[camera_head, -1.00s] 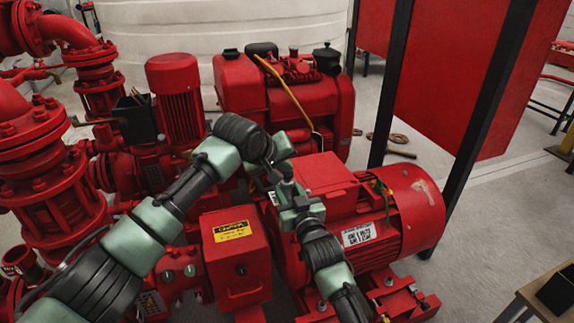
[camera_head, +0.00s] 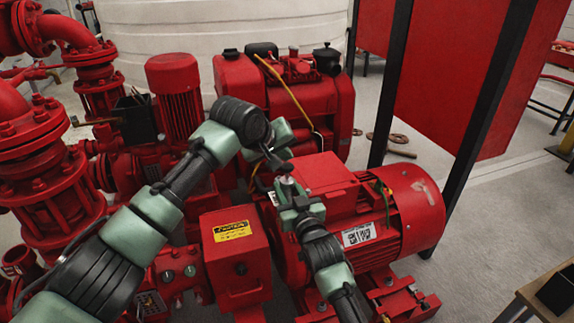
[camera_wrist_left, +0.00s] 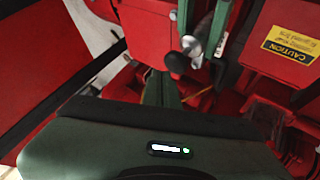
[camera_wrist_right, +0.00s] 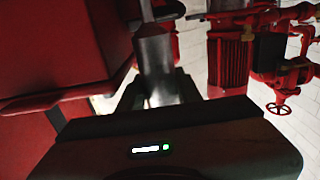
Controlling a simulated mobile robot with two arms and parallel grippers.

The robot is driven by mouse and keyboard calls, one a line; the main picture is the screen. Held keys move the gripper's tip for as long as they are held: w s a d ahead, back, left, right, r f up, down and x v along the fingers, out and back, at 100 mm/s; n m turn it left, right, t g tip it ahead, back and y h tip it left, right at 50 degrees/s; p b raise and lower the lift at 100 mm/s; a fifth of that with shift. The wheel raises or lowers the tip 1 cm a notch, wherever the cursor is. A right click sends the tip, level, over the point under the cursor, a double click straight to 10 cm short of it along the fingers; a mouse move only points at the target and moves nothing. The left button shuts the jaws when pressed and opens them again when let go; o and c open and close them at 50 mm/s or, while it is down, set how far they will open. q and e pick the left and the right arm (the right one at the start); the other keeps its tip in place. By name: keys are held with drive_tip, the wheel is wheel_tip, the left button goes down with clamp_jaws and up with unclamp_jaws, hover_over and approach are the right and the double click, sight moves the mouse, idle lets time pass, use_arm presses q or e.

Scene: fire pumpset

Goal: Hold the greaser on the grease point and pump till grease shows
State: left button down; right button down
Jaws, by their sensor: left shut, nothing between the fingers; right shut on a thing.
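The greaser is a grey metal cylinder (camera_wrist_right: 156,62) held upright in my right gripper (camera_wrist_right: 160,97) in the right wrist view. In the head view my right gripper (camera_head: 291,193) is shut on it, beside the red motor (camera_head: 405,205). In the left wrist view a black knob (camera_wrist_left: 177,62) and a silver rounded end (camera_wrist_left: 191,45) show close to my right gripper's green part. My left gripper (camera_head: 279,160) is shut and empty, just above and slightly left of the right one. Whether it touches the greaser I cannot tell. The grease point and any grease cannot be made out.
A red box with a yellow caution label (camera_head: 233,231) stands left of my right gripper. A red engine (camera_head: 280,100) is behind both grippers. Red pipework (camera_head: 50,170) fills the left side. A black post (camera_head: 489,95) rises at right, with open floor beyond.

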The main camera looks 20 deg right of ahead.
sight(284, 167)
use_arm(q)
drive_tip(key=shift+r, duration=0.25)
use_arm(e)
drive_tip(key=shift+f, duration=0.1)
use_arm(q)
drive_tip(key=shift+r, duration=2.4)
use_arm(e)
drive_tip(key=c, duration=0.9)
unclamp_jaws()
